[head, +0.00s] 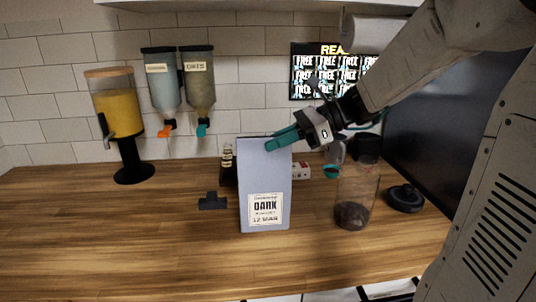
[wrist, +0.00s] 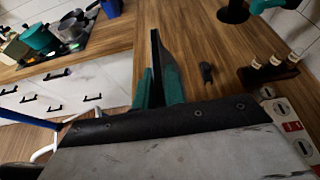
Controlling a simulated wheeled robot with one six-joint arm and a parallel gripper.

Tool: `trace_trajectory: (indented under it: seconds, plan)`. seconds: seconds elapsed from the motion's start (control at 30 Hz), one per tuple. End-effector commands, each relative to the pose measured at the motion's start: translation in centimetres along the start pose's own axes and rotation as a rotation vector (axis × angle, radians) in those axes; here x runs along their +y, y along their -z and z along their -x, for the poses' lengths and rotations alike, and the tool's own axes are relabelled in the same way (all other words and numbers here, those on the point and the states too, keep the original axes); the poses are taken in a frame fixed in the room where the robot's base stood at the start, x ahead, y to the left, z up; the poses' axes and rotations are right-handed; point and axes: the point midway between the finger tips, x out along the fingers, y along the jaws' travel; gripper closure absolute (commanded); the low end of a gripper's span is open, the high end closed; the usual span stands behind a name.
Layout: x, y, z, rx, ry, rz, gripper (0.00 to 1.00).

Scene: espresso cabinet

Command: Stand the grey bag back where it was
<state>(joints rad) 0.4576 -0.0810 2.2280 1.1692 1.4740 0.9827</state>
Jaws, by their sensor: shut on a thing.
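The grey bag (head: 265,180) is upright at the middle of the wooden counter in the head view, with its white "DARK" label facing the camera. My gripper (head: 282,139) reaches in from the right, and its teal fingers are shut on the bag's top edge. In the wrist view my gripper's teal fingers (wrist: 159,88) are close together around a thin dark edge. I cannot tell whether the bag's base touches the counter.
A glass jar (head: 355,190) with dark contents stands to the right, beside a dark round lid (head: 405,198). A small dark object (head: 212,201) lies left of the bag. Small bottles (head: 228,158) stand behind it. A juice dispenser (head: 117,110) is far left. The front left counter is clear.

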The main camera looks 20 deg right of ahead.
Motion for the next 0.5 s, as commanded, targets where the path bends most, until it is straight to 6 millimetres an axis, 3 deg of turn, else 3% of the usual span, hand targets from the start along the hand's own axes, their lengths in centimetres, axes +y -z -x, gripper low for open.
trace_trajectory:
  seconds: [0.27,0.5]
  plan:
    - [-0.5,3.1,-1.5,-0.001,-0.001,-0.003,1.00]
    - [-0.5,3.2,-1.5,-0.001,0.000,0.001,1.00]
